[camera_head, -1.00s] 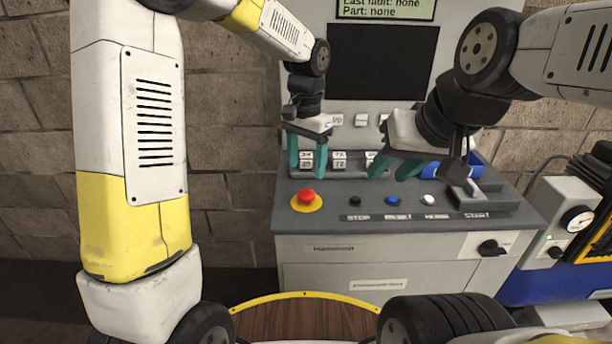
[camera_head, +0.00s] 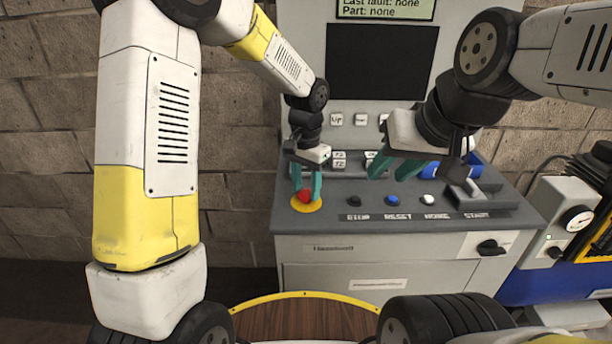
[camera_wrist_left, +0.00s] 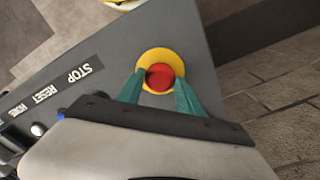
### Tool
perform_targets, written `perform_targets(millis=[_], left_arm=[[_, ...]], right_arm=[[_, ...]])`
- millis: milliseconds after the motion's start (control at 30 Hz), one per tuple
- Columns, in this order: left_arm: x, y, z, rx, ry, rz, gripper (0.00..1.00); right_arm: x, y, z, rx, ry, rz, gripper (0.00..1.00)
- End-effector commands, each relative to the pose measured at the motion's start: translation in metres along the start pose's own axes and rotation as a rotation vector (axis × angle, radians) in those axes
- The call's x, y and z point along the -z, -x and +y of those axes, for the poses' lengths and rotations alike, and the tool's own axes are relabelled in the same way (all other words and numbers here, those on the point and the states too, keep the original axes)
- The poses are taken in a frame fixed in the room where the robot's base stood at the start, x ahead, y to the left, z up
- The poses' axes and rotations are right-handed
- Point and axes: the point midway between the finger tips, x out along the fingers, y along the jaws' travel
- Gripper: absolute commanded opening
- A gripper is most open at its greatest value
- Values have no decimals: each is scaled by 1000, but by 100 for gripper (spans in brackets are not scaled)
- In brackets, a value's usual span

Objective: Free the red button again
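The red button (camera_head: 305,196) sits on a round yellow base (camera_head: 306,207) at the left front of the console top. In the left wrist view the red button (camera_wrist_left: 160,77) shows between the two green fingers, inside its yellow ring (camera_wrist_left: 153,56). My left gripper (camera_head: 307,188) points down with its fingers one on each side of the button. The fingers stand apart; I cannot tell whether they touch the button. My right gripper (camera_head: 394,172) hangs over the right middle of the console with its green fingers apart and nothing visible between them.
A black button (camera_head: 354,200), a blue button (camera_head: 391,201) and a white button (camera_head: 429,200) stand in a row right of the red one. White keys (camera_head: 339,159) lie behind. A dark screen (camera_head: 382,62) rises at the back. A black knob (camera_head: 491,248) sits on the console front.

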Motion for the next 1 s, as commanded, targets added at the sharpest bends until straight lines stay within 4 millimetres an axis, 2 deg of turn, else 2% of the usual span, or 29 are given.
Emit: perform_targets(millis=[33,167,200,367,533,733,767,867,1000], left_arm=[[0,0,0,0,0,0,27],[0,0,0,0,0,0,2],[0,0,0,0,0,0,0],[0,1,0,0,0,1,0],[1,13,0,1,0,3,0],[1,14,0,1,0,3,0],[1,15,0,1,0,4,44],[1,14,0,1,0,3,64],[0,13,0,1,0,2,64]], right_arm=[[0,0,0,0,0,0,36],[0,0,0,0,0,0,36],[0,0,0,0,0,0,36],[0,0,0,0,0,0,36],[0,0,0,0,0,0,36],[0,0,0,0,0,0,36],[0,0,0,0,0,0,36],[0,0,0,0,0,0,36],[0,0,0,0,0,0,36]])
